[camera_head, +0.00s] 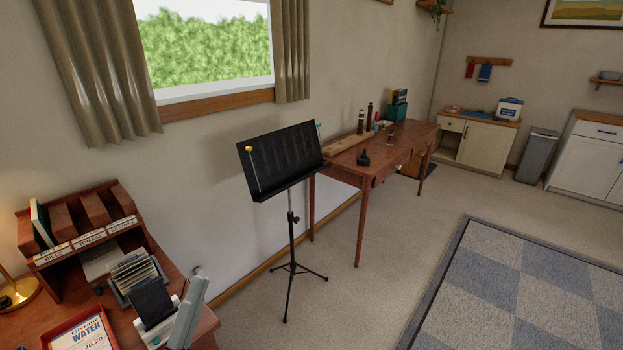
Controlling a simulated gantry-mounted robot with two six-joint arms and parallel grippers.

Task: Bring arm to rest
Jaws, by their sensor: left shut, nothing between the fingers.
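My left gripper (152,298) shows at the bottom left, dark with pale parts around it. It is shut and empty, over the right part of the wooden desk (205,322). It appears in front of a rack of upright cards (134,271); I cannot tell whether it touches anything. My right gripper is not in view.
The desk also bears a wooden letter organizer (75,228), a red tray with a water bill (85,333) and a brass lamp (18,292). A black music stand (281,160) stands to the right, before a wooden table (376,160). The carpet between is clear.

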